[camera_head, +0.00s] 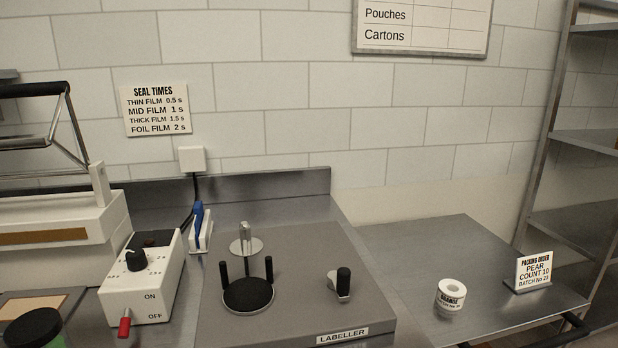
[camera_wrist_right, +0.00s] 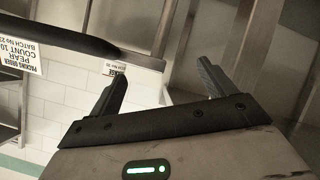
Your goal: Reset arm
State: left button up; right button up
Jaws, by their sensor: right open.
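My right gripper (camera_wrist_right: 163,75) shows in the right wrist view with its two dark fingers spread wide apart and nothing between them. My left gripper is in neither view. In the head view no gripper is clearly visible; the labeller (camera_head: 300,285) stands in the middle with a black round pad, two black posts and a black-topped lever.
A black rail (camera_wrist_right: 60,35) crosses the wrist view. A switch box (camera_head: 140,280) and a sealer (camera_head: 60,240) stand left. Shelving (camera_head: 580,143) rises at right.

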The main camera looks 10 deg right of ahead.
pick_arm(q)
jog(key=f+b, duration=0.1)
jog(key=b, duration=0.1)
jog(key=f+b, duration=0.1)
jog(key=b, duration=0.1)
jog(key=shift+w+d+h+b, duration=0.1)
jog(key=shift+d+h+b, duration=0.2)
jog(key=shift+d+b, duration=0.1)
pick_arm(e)
jog(key=s+a+f+m+y, duration=0.1)
jog(key=s+a+f+y, duration=0.1)
jog(key=s+a, duration=0.6)
jog(key=s+a+f+m+g+y, duration=0.1)
jog(key=s+a+f+m+y, duration=0.1)
jog(key=s+a, duration=0.6)
jog(key=a+f, duration=0.1)
jog(key=a, duration=0.2)
jog(key=shift+a+f+m+g, duration=0.25)
jog(key=shift+f+m+g, duration=0.05)
jog(key=shift+f, duration=0.1)
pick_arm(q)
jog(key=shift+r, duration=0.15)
